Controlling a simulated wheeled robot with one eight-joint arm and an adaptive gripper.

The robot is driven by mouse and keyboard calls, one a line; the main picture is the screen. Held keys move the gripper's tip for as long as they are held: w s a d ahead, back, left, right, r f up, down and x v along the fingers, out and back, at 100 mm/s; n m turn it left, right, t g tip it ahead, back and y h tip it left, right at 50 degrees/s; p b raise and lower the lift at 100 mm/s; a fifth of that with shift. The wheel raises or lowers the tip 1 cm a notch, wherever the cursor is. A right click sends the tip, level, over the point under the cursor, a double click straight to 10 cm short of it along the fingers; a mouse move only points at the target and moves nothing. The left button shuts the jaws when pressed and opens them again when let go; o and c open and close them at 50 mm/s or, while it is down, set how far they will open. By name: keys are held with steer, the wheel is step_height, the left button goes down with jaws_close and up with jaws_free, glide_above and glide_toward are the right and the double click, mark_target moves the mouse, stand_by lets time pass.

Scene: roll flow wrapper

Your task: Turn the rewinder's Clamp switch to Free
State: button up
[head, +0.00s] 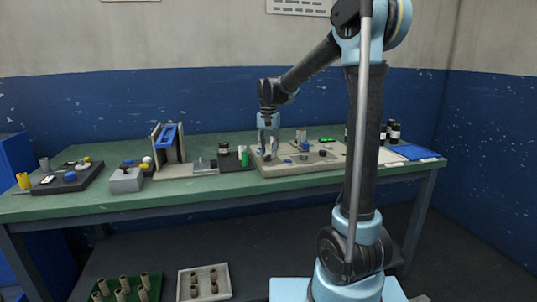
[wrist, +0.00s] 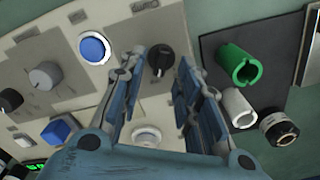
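The beige machine panel (wrist: 75,25) fills the left and middle of the wrist view and carries knobs and buttons. A black rotary switch (wrist: 159,58) with a pointer-shaped handle sits on it, with small labels around it that I cannot read surely. My gripper (wrist: 173,65) is open, with one finger on either side of this switch; contact is not clear. In the head view my gripper (head: 268,138) points down over the beige machine base (head: 275,170) on the green table. The switch's setting is too unclear to read.
A blue round button (wrist: 94,47), a grey knob (wrist: 45,75), a blue square button (wrist: 56,131) and a white round button (wrist: 147,136) are close by. A dark plate at right holds a green cylinder (wrist: 238,65), a white cylinder (wrist: 236,107) and a black-and-silver fitting (wrist: 278,129).

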steer(key=shift+f, duration=0.65)
steer(key=shift+c, duration=0.2)
jaws_close()
steer(key=shift+n, duration=0.4)
steer(key=n, duration=0.4)
steer(key=shift+a+n, duration=0.2)
steer(key=shift+n, duration=0.2)
steer(key=n, duration=0.6)
steer(key=shift+a, duration=0.1)
steer(key=shift+n, duration=0.3)
